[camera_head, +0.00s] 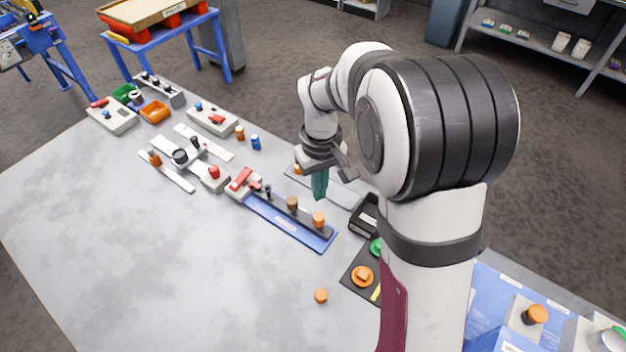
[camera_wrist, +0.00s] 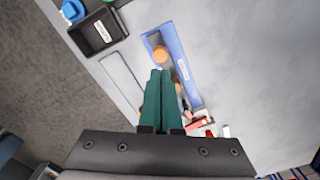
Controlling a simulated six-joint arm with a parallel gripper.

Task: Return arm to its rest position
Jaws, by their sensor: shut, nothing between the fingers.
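My gripper (camera_head: 320,187) has green fingers and points down over the table's right part in the head view. In the wrist view the fingers (camera_wrist: 161,75) lie together, shut, with nothing between them. They hang in front of a blue tray (camera_wrist: 178,55) that bears an orange knob (camera_wrist: 160,53). In the head view the gripper is above and beside this blue tray (camera_head: 283,226). My arm bends out from the right and hides part of the table behind it.
The grey table (camera_head: 130,240) is clear at the front left. A black bin (camera_head: 365,215) stands right of the gripper. Switch boxes (camera_head: 112,117) and an orange bin (camera_head: 155,111) stand at the back left.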

